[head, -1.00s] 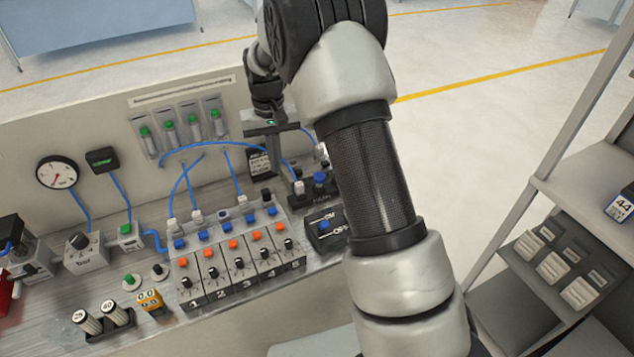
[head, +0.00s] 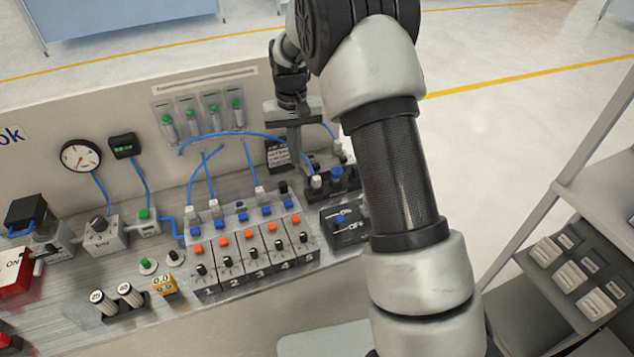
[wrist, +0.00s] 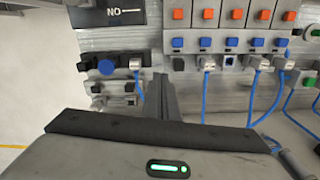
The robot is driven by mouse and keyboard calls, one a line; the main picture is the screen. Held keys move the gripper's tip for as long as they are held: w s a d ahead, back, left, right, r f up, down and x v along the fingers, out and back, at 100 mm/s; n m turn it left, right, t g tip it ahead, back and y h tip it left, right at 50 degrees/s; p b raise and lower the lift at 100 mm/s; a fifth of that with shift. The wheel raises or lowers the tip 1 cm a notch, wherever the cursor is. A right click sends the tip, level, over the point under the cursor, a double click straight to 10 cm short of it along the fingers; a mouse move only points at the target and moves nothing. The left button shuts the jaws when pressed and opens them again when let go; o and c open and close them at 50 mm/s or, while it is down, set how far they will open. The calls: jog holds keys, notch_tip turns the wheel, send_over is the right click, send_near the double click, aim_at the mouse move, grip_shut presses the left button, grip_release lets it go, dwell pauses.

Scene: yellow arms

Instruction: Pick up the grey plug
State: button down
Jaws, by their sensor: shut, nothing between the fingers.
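Several light grey plugs with blue tubes show, and I cannot tell which one is meant. One grey plug (head: 316,181) sits on the black block at the right end of the bench; a grey plug (wrist: 135,64) with a tube shows there in the wrist view. Others, such as this grey plug (head: 260,193), stand along the back of the numbered valve row. My gripper (head: 297,168) is shut and empty, fingers pointing down behind the valve row, beside the black block. In the wrist view, my gripper (wrist: 163,84) appears between the block and the row. Contact with anything cannot be told.
The valve row (head: 245,245) has orange and blue buttons. A black switch box (head: 342,220) stands right of it. The bench's back panel (head: 60,120) carries a gauge (head: 80,156) and green-capped tubes. Blue hoses loop near my gripper. A shelf stands at right.

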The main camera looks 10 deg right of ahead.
aim_at(316, 178)
jog(key=c, duration=2)
grip_release()
jog(key=shift+w+d+r+b, duration=0.15)
jog(key=shift+d+r+b, duration=0.1)
jog(key=shift+b, duration=0.2)
jog(key=shift+c, duration=0.2)
jog(key=o, duration=0.5)
jog(key=d+r+n+b, duration=0.1)
jog(key=d+r+b, duration=0.2)
jog(key=d+r, duration=0.1)
jog(key=shift+w+d+r+n, duration=0.3)
jog(key=shift+w+r+n, duration=0.1)
jog(key=shift+r, duration=0.4)
jog(key=f, duration=1.6)
jog(key=shift+s+d+f, duration=0.1)
jog(key=shift+d, duration=0.15)
